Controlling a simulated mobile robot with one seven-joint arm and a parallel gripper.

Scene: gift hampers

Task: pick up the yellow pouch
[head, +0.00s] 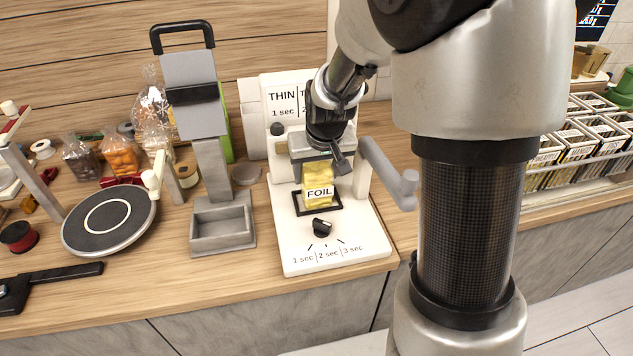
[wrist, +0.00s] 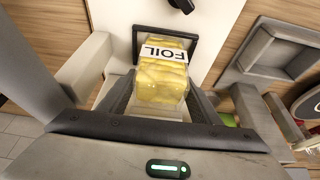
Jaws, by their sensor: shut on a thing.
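The yellow pouch (head: 318,181), with a white label reading FOIL, is upright at the front of the white sealing machine (head: 345,243), over a black rectangular frame on its base. My gripper (head: 323,160) reaches down onto it from above and behind. In the wrist view the pouch (wrist: 162,80) sits between the two fingers of my gripper (wrist: 160,98), which are shut on it. Whether the pouch's bottom touches the machine's base is hard to tell.
A grey lever arm (head: 388,172) projects at the machine's right. A grey stand with a tray (head: 222,229) and a round turntable (head: 110,220) stand to the left. A rack of boxes (head: 585,145) is at the right. My arm hides part of the counter.

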